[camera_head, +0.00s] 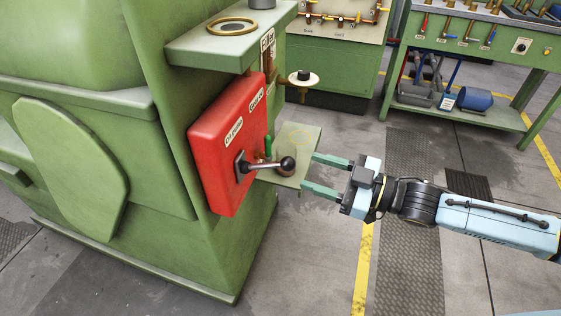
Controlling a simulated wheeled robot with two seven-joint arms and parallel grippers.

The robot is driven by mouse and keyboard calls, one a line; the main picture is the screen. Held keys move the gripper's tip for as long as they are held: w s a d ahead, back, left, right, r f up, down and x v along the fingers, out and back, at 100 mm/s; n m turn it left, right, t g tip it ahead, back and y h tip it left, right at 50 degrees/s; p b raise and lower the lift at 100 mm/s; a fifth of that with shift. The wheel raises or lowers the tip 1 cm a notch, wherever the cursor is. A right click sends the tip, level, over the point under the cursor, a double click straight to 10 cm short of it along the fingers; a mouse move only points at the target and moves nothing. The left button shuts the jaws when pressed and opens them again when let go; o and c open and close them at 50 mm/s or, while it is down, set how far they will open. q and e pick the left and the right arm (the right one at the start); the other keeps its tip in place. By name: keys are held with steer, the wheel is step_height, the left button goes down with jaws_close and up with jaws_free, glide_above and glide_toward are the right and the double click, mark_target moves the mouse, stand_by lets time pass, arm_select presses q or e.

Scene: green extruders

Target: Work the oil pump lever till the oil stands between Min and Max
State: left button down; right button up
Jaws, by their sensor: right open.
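The oil pump (216,162) is a red box on the side of the green machine, with an "Oil Pump" label. Its lever (265,165) is a dark metal arm with a round dark knob (288,164) at its right end, and it points right, roughly level. My right gripper (308,173) comes in from the right. It is open, with its two green fingertips just right of the knob and apart from it. A label (257,100) is on the box's narrow side; the oil level and the Min and Max marks cannot be made out. My left gripper is not in view.
A small green handle (268,146) stands behind the lever. A green shelf plate (301,140) juts out behind the knob. A green workbench (480,40) stands at the back right. The floor around my right arm is clear.

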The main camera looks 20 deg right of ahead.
mark_target(267, 165)
steer(key=x, duration=0.8)
steer(key=shift+w+a, duration=0.2)
steer(key=shift+a, duration=0.05)
